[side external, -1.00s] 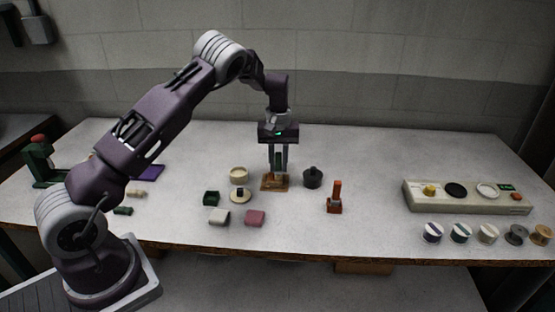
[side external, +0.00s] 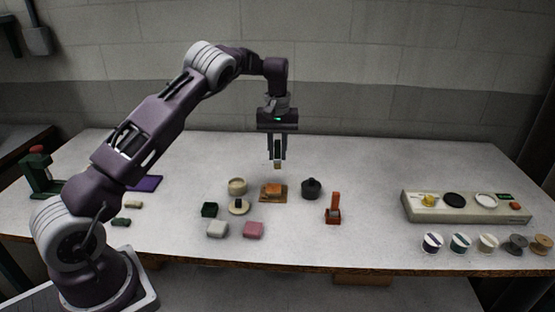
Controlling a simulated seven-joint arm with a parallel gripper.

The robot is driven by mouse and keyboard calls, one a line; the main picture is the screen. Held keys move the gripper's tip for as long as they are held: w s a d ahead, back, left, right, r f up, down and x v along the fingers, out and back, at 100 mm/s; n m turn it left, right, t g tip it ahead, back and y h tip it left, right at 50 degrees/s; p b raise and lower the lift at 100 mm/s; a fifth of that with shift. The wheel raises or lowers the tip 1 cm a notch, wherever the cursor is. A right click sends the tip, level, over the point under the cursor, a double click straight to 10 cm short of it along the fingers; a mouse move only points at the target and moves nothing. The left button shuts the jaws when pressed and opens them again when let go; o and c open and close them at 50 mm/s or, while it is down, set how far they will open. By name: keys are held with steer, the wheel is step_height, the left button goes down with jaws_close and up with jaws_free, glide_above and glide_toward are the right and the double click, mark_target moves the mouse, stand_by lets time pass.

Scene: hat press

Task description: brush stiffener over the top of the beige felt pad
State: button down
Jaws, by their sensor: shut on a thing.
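My gripper (side external: 277,160) is shut on a slim dark-handled brush (side external: 277,165) with a pale tip pointing down. It holds the brush in the air, clear of the table, above a brown board (side external: 283,199) that bears an orange block (side external: 273,188). A pale, off-white to beige block (side external: 217,229) lies at the front, left of a pink block (side external: 254,229). A smaller beige piece (side external: 134,204) lies farther left. I cannot tell for sure which of these two is the beige felt pad.
Near the board stand a cream pot (side external: 237,186), a dark lidded pot (side external: 311,188), a dark green block (side external: 209,209) and an orange-red stand (side external: 333,209). A long pale panel (side external: 480,212) and several spools (side external: 460,242) are at right. A green press (side external: 41,171) is far left.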

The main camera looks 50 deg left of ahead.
steer(key=shift+r, duration=1)
